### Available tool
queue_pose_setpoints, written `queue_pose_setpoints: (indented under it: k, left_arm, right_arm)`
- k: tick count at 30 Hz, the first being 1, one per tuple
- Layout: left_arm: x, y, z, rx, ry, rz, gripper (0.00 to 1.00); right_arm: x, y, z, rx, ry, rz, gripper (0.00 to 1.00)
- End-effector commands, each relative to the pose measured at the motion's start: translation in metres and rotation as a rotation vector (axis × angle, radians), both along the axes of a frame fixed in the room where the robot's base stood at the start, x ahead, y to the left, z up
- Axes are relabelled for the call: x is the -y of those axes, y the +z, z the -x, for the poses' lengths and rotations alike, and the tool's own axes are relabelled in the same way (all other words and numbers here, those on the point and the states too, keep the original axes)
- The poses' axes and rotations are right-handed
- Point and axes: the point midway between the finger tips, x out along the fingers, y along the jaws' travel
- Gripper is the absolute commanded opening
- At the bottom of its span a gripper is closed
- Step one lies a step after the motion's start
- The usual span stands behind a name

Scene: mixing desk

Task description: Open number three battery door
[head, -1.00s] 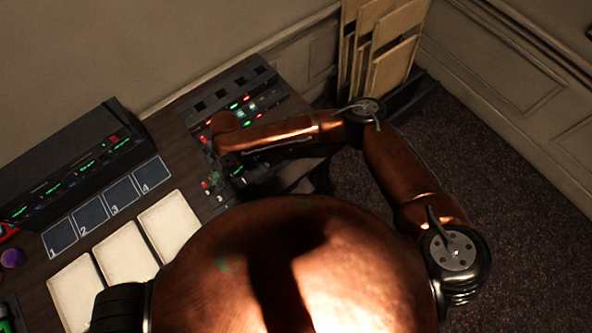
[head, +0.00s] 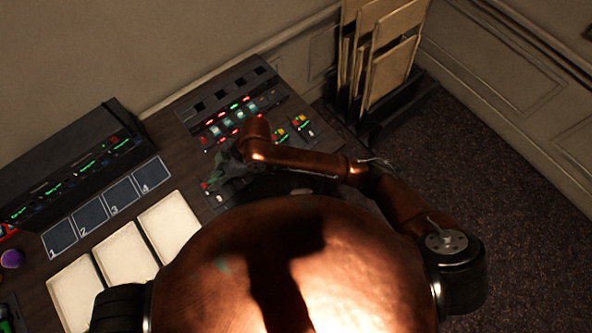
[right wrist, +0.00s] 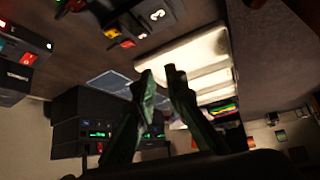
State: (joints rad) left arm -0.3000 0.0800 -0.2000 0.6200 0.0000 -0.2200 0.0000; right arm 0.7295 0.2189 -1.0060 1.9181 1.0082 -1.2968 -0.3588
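A small dark unit marked with a white 3 (right wrist: 157,15) shows at the top of the right wrist view, with red and yellow buttons on its side. What looks like the same unit (head: 219,196) is near my right gripper in the head view, partly hidden by my body. I cannot make out its battery door. My right gripper (right wrist: 161,72) is partly open and empty, its two dark green fingertips a little apart. In the head view the right gripper (head: 222,170) is above the desk by that unit. My left gripper is not in view.
A panel with red and green lights (head: 225,110) lies at the back of the desk. Other small lit units (head: 291,130) stand to its right. A long black console (head: 75,165), numbered blue squares (head: 122,193) and pale panels (head: 168,225) are at left. A folder rack (head: 385,70) stands behind.

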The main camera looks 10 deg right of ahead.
Motion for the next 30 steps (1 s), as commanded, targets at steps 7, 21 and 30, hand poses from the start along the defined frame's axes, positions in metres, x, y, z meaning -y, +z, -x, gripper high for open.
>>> queue_pose_setpoints:
  k: [7, 21, 30]
  left_arm:
    - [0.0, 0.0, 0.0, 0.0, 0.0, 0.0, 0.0]
    - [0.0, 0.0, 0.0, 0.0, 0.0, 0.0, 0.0]
    - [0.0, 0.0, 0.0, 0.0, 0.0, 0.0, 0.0]
  right_arm:
    - [0.022, 0.002, -0.012, -0.038, -0.161, -0.062, 0.12]
    - [0.099, -0.013, -0.042, -0.097, -0.501, -0.106, 0.12]
    - [0.153, -0.029, -0.05, -0.128, -0.688, -0.097, 0.12]
